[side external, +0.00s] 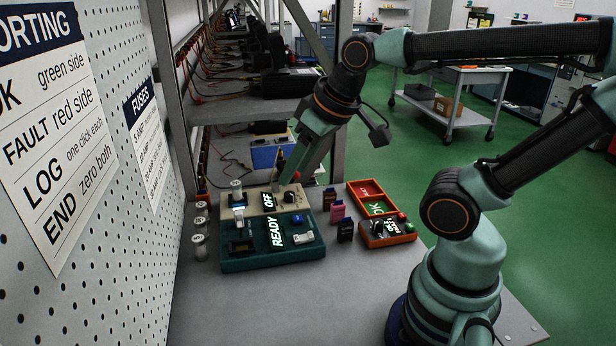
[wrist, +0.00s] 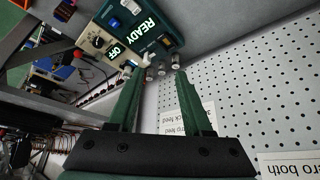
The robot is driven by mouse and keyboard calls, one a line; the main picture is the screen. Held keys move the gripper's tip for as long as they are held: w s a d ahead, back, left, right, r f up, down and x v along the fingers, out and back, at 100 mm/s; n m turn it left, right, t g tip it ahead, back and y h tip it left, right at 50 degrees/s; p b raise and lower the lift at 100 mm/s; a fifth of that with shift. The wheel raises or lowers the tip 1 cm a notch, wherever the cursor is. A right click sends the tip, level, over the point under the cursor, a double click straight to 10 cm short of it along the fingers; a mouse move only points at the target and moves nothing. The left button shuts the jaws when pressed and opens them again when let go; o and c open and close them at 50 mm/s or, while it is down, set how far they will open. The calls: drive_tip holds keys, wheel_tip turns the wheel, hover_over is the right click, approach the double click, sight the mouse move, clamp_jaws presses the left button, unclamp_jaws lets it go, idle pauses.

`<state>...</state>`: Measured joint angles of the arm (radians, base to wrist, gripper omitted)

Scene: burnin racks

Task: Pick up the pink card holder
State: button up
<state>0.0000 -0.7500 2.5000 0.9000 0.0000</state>
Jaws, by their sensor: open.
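The pink card holder (side external: 338,210) stands upright on the bench in the side view, between the teal device and the orange-edged box, with dark card holders near it. My gripper (side external: 288,180) is to its left and higher, above the beige box with the OFF display. In the wrist view my gripper (wrist: 159,70) is open with nothing between its fingers. I cannot make out the pink card holder in the wrist view.
The teal READY device (side external: 272,242) and beige OFF box (side external: 264,200) stand left of the holders. An orange-edged box (side external: 388,233) with an OK display is to the right. Small cylinders (side external: 200,232) stand near the pegboard (side external: 90,210). The front bench is clear.

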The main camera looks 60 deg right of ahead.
drive_tip(key=shift+o, duration=0.8)
drive_tip(key=n+g, duration=0.6)
drive_tip(key=n, duration=0.3)
hover_over(338, 205)
wheel_tip(338, 205, down, 12)
wheel_tip(338, 205, down, 11)
drive_tip(key=shift+d+f, duration=0.1)
drive_tip(key=shift+f, duration=0.05)
drive_tip(key=shift+c, duration=0.3)
clamp_jaws()
